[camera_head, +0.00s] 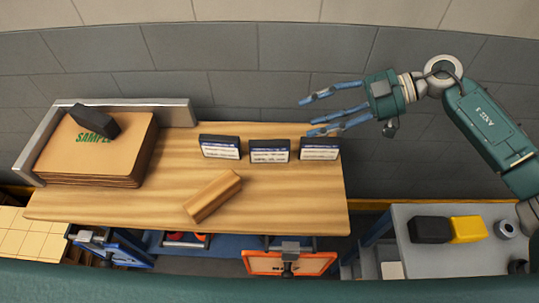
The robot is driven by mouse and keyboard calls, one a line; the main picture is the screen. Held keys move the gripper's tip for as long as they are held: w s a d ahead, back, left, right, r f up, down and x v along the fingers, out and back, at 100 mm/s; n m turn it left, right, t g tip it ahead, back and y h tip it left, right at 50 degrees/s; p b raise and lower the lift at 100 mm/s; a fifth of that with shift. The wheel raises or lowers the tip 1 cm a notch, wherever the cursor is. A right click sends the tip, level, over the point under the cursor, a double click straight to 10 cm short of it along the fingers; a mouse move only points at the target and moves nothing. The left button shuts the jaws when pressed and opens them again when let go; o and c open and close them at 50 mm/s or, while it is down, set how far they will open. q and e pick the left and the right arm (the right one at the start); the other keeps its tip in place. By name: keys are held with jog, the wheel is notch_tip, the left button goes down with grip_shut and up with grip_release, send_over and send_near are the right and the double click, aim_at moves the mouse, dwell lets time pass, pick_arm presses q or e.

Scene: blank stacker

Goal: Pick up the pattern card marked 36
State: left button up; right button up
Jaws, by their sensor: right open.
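Three dark-edged cards with white printed faces stand in a row on the wooden tabletop: a left card (220,148), a middle card (270,152) and a right card (319,150). Their print is too small to read, so I cannot tell which is marked 36. My right gripper (308,115) comes in from the right with its blue fingers spread, open and empty. In the picture it appears just above the right card, apart from it. My left gripper is not in view.
A wooden block (212,197) lies in front of the cards. A stack of brown sheets (95,160) marked SAMPLE, with a black block (96,121) on top, fills the table's left end. A grey side table (450,258) holds black and yellow items.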

jog(key=b, duration=0.5)
send_near(284, 140)
jog(key=shift+x, duration=0.8)
jog(key=shift+s+a+f, duration=0.1)
jog(key=shift+s+f, duration=0.05)
jog(key=shift+f, duration=0.2)
jog(key=p+x, duration=0.1)
jog(key=x, duration=0.4)
jog(key=shift+a+r, duration=0.1)
jog(key=shift+a, duration=0.05)
jog(key=p+x, duration=0.2)
jog(key=x, duration=0.3)
jog(key=shift+r, duration=0.15)
jog(key=shift+a+f, duration=0.2)
jog(key=shift+a, duration=0.1)
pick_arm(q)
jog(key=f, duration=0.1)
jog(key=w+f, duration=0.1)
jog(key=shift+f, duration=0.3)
pick_arm(e)
jog(key=shift+d, duration=0.1)
grip_shut()
